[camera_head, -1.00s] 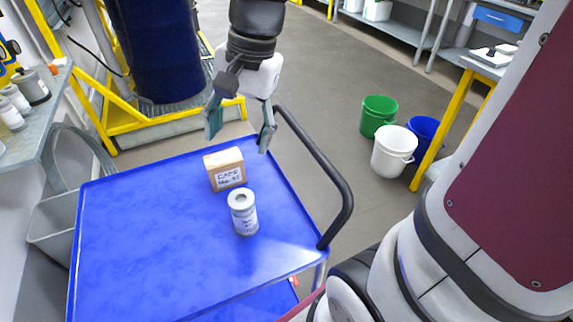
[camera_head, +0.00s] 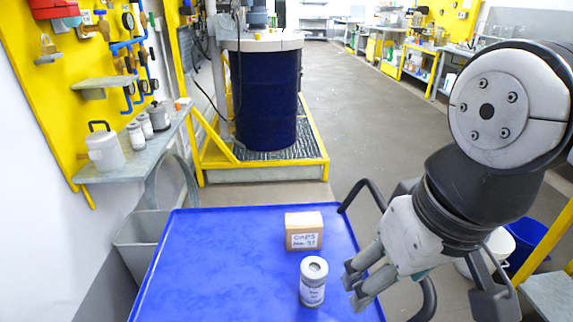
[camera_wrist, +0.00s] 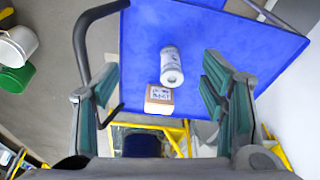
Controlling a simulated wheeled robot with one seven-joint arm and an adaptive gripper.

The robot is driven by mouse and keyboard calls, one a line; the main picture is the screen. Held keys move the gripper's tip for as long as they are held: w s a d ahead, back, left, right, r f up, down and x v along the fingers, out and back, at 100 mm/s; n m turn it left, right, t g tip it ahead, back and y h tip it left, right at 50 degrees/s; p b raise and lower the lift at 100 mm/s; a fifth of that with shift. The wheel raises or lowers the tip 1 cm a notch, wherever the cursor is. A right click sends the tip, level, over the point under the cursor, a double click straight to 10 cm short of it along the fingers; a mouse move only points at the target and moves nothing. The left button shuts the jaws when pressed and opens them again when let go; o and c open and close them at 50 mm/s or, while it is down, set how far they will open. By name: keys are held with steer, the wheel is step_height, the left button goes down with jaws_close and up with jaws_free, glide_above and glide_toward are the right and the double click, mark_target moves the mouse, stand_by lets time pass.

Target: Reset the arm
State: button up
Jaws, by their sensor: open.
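My gripper (camera_head: 365,286) is at the right side of the blue cart in the head view, with my arm folded at the right. In the wrist view its two fingers (camera_wrist: 168,100) are wide apart with nothing held between them. The labelled cardboard box (camera_head: 304,232) stands on the cart top. A white labelled can (camera_head: 313,281) stands in front of it, left of my gripper and apart from it in the wrist view. Both also show in the wrist view, the can (camera_wrist: 171,62) and the box (camera_wrist: 159,100).
The blue cart (camera_head: 215,265) has a black handle (camera_head: 368,190) at its right. A dark blue drum (camera_head: 265,100) stands behind it inside a yellow frame (camera_head: 250,172). A shelf (camera_head: 145,150) with containers is at the left. Buckets (camera_head: 497,243) stand at the right. Open floor lies behind.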

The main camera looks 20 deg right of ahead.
step_height(320, 180, up, 8)
steer(key=t+p, duration=0.1)
steer(key=p, duration=0.5)
steer(key=shift+f+t, duration=0.15)
steer(key=shift+t, duration=0.15)
